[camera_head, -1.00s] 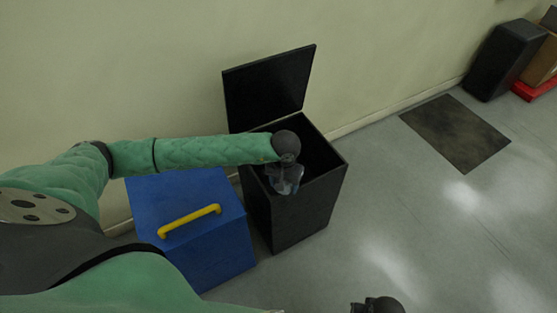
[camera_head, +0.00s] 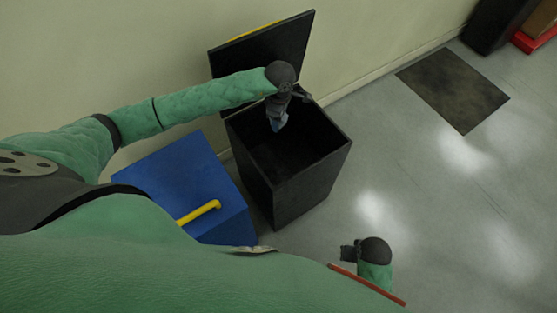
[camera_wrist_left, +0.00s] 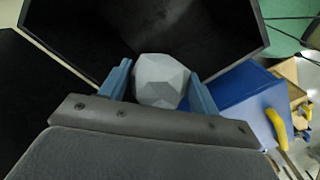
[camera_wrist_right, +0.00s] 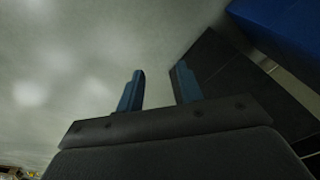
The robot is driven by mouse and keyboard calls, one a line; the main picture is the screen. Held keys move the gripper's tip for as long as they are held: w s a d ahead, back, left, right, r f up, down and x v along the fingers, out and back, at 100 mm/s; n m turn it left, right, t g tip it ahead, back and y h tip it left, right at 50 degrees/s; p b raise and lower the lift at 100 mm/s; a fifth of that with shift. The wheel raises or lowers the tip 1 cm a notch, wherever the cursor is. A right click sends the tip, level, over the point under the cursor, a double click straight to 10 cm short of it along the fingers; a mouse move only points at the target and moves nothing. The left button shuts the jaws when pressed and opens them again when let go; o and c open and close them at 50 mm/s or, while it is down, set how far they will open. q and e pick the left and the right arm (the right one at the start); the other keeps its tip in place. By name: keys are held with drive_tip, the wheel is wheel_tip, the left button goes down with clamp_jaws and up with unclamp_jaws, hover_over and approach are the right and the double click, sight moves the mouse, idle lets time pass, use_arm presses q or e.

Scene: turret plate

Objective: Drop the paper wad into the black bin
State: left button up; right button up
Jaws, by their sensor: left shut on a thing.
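The black bin (camera_head: 313,178) stands by the wall with its lid (camera_head: 262,55) raised at the back. My left gripper (camera_head: 278,122) is over the bin's open mouth, fingers pointing down. In the left wrist view the left gripper (camera_wrist_left: 160,85) is shut on the pale grey faceted paper wad (camera_wrist_left: 158,78), with a blue finger on each side and the dark bin interior (camera_wrist_left: 185,30) beyond it. In the head view the wad is hard to make out. My right gripper (camera_head: 347,252) is off to the right, low over the floor; in the right wrist view its fingers (camera_wrist_right: 158,90) are apart and empty.
A blue box (camera_head: 185,180) with a yellow handle (camera_head: 198,212) stands left of the bin. A dark mat (camera_head: 455,88) lies on the floor at right. A black object (camera_head: 495,22) and a red item (camera_head: 540,35) are at the far right.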

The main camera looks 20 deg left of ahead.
use_arm(q)
drive_tip(key=n, duration=0.2)
drive_tip(key=w+n, duration=0.1)
drive_tip(key=shift+w+n, duration=0.1)
drive_tip(key=shift+n, duration=0.3)
drive_tip(key=n, duration=0.2)
drive_tip(key=w+n, duration=0.1)
drive_tip(key=n, duration=0.2)
drive_tip(key=shift+w+d+n, duration=0.1)
drive_tip(key=shift+w+n, duration=0.15)
drive_tip(key=shift+n, duration=0.05)
wheel_tip(320, 180, down, 6)
drive_tip(key=w+n+b, duration=0.2)
drive_tip(key=n+b, duration=0.1)
drive_tip(key=n, duration=0.5)
drive_tip(key=shift+f, duration=0.15)
use_arm(e)
wheel_tip(320, 180, up, 12)
drive_tip(key=s, duration=0.1)
drive_tip(key=shift+r, duration=0.25)
drive_tip(key=shift+s, duration=0.1)
use_arm(q)
drive_tip(key=o, duration=1)
